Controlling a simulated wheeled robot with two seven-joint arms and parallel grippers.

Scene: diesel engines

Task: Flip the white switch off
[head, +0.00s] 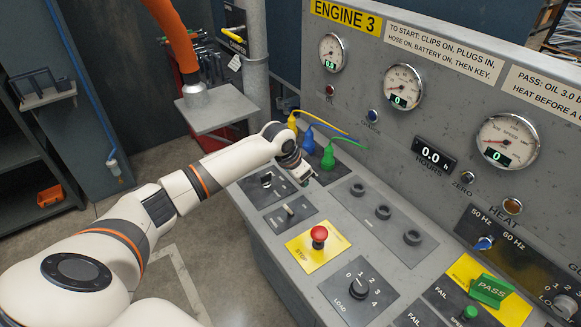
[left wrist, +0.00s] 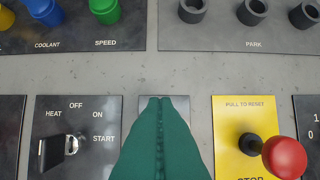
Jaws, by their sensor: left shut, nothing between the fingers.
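A small pale switch lever (head: 289,210) stands on a dark plate (head: 302,207) on the engine 3 console, between the key switch and the yellow stop plate. Whether it is on or off is too small to tell. My left gripper (head: 304,178) is above the console, just behind and to the right of the key switch in the head view, apart from the lever. In the left wrist view its teal fingers (left wrist: 160,103) are pressed together and empty. They cover the area between key plate and stop plate, hiding the switch there. My right gripper is not seen.
The key switch (left wrist: 70,147) and red stop button (left wrist: 284,157) flank the fingers. Blue (head: 309,140), green (head: 328,157) and yellow (head: 293,121) plugs stand behind the gripper. Three empty sockets (head: 383,212) lie to the right. A load knob (head: 359,287) is nearer.

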